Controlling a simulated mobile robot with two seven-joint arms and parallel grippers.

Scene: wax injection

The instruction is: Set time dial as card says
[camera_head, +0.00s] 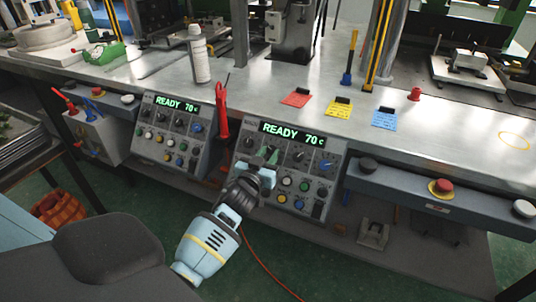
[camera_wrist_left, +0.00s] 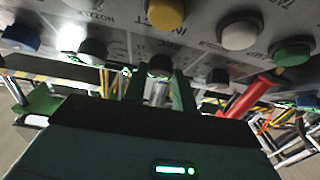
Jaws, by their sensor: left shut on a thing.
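The right-hand control panel (camera_head: 292,165) shows READY 70 c on its display (camera_head: 293,134). It has a row of dark dials with coloured buttons below. My left gripper (camera_head: 269,158) is at this panel, shut on a dark dial in the upper row. In the left wrist view the fingers stand on both sides of a dark dial (camera_wrist_left: 160,66), near the yellow button. The dial's pointer and scale are hidden.
A second panel (camera_head: 168,135) at left also reads READY 70 c. A red tool (camera_head: 222,118) hangs between the panels. A spray can (camera_head: 199,55) stands on the bench (camera_head: 255,92). A red push button (camera_head: 441,187) sits on the front rail at right.

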